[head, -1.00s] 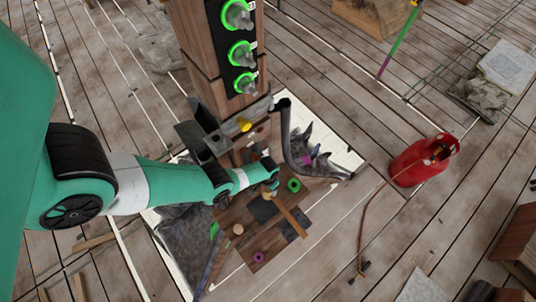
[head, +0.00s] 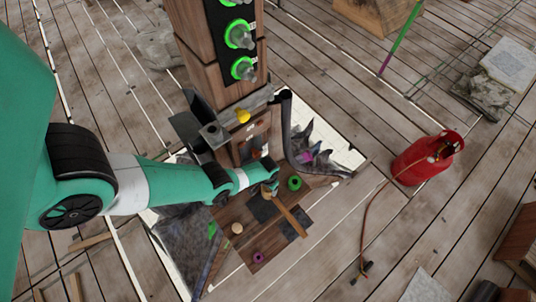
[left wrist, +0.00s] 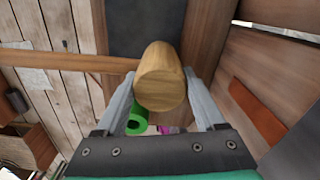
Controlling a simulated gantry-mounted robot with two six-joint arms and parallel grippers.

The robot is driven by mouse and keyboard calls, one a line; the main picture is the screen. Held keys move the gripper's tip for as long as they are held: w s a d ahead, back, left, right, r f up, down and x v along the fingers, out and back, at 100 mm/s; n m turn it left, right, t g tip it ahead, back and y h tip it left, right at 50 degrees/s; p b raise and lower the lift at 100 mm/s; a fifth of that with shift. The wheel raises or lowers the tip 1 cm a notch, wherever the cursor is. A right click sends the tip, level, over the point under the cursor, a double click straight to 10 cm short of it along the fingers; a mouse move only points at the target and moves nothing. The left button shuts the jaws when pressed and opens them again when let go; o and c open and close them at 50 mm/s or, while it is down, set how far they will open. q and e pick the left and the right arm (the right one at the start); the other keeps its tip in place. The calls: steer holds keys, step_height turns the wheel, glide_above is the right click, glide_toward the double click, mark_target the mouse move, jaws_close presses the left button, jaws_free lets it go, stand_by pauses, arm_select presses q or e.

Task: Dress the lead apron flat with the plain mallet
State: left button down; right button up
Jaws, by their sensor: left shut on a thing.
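The plain mallet shows in the head view with its wooden handle (head: 290,213) slanting down to the right over a brown board. In the left wrist view, its round wooden head (left wrist: 161,78) sits between the two fingers, with the handle running left. My left gripper (head: 270,187) is shut on the mallet, beside the foot of the wooden post; it also shows in the left wrist view (left wrist: 160,100). A crumpled dark grey sheet (head: 185,240) lies at the post's left front; I cannot tell whether it is the lead apron. My right gripper is not in view.
The wooden post (head: 187,50) carries a dark panel with green-ringed clear fittings. A grey curved channel (head: 290,130) stands right of it. The brown board (head: 268,240) holds a green ring (head: 294,183) and a purple ring (head: 258,257). A red gas cylinder (head: 425,160) with a hose stands right.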

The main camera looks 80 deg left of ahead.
arm_select(q)
step_height(320, 180, up, 4)
steer(key=p, duration=0.4)
steer(key=shift+r, duration=0.25)
steer(key=shift+f, duration=0.1)
step_height(320, 180, down, 5)
steer(key=b, duration=0.4)
steer(key=shift+r, duration=0.4)
step_height(320, 180, up, 4)
steer(key=p, duration=0.4)
steer(key=shift+r+p, duration=0.25)
steer(key=shift+p, duration=0.1)
steer(key=shift+f, duration=0.1)
